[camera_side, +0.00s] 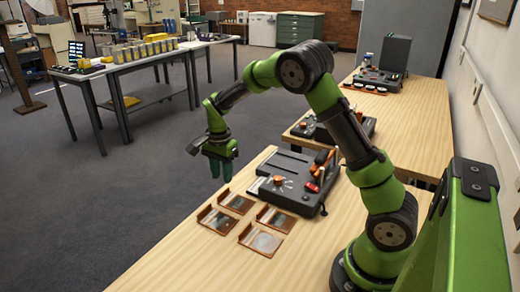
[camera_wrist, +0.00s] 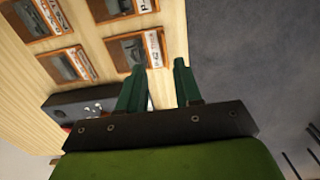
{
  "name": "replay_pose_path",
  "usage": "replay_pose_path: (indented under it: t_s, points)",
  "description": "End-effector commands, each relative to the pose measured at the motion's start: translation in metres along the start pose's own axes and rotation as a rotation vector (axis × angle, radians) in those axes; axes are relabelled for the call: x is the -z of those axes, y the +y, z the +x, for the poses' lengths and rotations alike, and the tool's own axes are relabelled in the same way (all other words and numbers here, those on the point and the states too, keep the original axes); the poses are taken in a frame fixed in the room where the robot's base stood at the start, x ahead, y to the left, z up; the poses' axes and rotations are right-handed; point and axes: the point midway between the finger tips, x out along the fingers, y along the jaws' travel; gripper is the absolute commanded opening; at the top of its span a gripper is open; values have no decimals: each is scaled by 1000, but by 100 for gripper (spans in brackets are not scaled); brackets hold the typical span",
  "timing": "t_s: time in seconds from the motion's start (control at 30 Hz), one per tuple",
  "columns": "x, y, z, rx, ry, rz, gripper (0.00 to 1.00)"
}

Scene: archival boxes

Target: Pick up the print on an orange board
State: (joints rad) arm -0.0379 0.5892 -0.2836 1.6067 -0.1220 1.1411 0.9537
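Several prints on orange-brown boards lie flat on the wooden table in two rows. In the side view they are the back print (camera_side: 237,202), the left print (camera_side: 215,220), the right print (camera_side: 276,218) and the front print (camera_side: 261,240). Each board carries a dark picture and a pale label strip. My gripper (camera_side: 221,168) hangs above the table's far-left edge, apart from the prints. In the wrist view my gripper (camera_wrist: 158,82) has its green fingers apart with nothing between them. One print (camera_wrist: 133,50) lies just beyond the left fingertip there.
A dark device (camera_side: 295,180) with orange and red parts stands right behind the prints; its side (camera_wrist: 95,102) shows in the wrist view. Bare table (camera_side: 190,262) lies in front of the prints. Grey floor (camera_side: 110,190) lies beyond the left edge. Another table (camera_side: 410,110) holds more equipment.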

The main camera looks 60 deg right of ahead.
Motion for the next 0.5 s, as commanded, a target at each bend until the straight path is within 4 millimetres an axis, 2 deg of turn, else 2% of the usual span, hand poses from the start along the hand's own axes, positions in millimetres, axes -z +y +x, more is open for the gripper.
replay_pose_path:
  t_s: [0.1,0.27,0.5]
  points:
    - [0,0,15,-1,-1,1,34]
    - [1,0,24,-2,0,1,34]
    - [4,-7,58,-2,0,1,34]
